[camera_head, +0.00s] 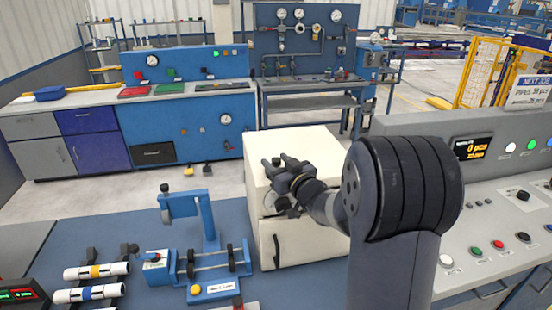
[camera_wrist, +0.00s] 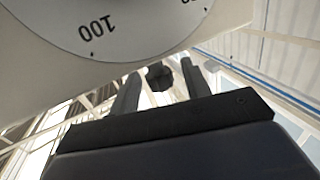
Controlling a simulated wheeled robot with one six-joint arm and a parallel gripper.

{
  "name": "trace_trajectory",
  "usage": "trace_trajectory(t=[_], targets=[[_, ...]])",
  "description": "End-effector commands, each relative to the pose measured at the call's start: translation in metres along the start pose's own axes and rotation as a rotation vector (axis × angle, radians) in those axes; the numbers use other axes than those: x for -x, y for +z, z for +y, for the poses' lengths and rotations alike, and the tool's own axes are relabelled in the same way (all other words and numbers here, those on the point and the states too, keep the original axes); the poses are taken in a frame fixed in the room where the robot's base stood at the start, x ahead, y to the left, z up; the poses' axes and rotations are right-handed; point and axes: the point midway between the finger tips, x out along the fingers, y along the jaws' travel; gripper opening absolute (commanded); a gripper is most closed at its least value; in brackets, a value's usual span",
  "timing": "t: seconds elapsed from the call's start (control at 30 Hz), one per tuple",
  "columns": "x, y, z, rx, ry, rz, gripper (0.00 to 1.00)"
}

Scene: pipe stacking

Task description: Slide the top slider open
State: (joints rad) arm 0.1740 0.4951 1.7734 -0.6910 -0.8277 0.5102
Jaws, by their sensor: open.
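A cream-white box (camera_head: 312,232) stands at the middle of the blue bench, with a dark upright handle on its front. No part of it can be made out clearly as the top slider. My gripper (camera_head: 279,163) is open in front of the box's upper part and hides some of it. In the wrist view, my two dark fingers (camera_wrist: 160,68) stand apart, with a small black knob (camera_wrist: 160,78) showing in the gap between them. Whether they touch it cannot be told.
A blue fixture (camera_head: 207,262) with rods stands left of the box. White pipes (camera_head: 90,294) lie on holders at the lower left. A grey control panel (camera_head: 490,215) with buttons is at the right. Bare bench (camera_head: 112,225) shows at the left.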

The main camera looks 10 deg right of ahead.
Motion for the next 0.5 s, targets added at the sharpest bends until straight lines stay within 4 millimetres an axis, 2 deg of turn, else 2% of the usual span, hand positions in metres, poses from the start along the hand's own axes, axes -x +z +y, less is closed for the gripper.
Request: trace_trajectory(t=[0.13,0.4,0.5], targets=[[-0.008,-0.0001,0.0001,0.0,0.001,0.0,0.45],[-0.0091,0.0003,0.0002,0.0,0.001,0.0,0.45],[-0.009,0.0003,0.0002,0.0,0.001,0.0,0.38]])
